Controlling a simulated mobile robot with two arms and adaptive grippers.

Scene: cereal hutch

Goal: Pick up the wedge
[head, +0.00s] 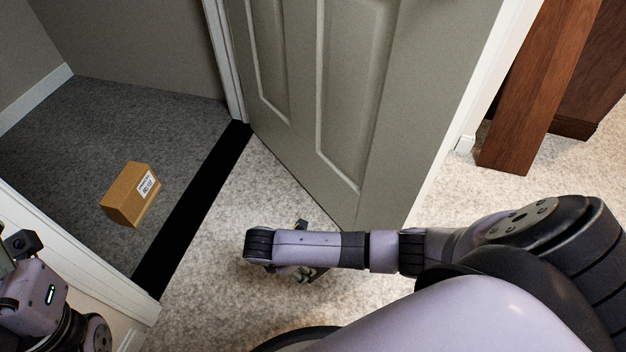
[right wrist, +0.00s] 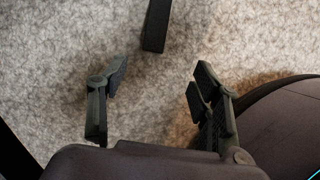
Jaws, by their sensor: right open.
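In the right wrist view a dark, narrow wedge (right wrist: 156,25) lies on the speckled carpet at the top edge, its far end cut off. My right gripper (right wrist: 158,80) is open and empty. The wedge is just beyond the fingertips, roughly in line with the gap between them, and apart from both. In the head view my right gripper (head: 308,274) is low over the carpet near the door's bottom corner, mostly hidden under my forearm. I cannot make out the wedge there. Part of my left arm's end shows at the lower left; its fingers are not clear.
A grey-green panelled door (head: 390,110) stands open behind my right arm. A cardboard box (head: 131,194) sits on dark carpet beyond the black threshold strip (head: 190,215). Brown wooden boards (head: 525,100) stand at the upper right. Pale carpet is clear between threshold and door.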

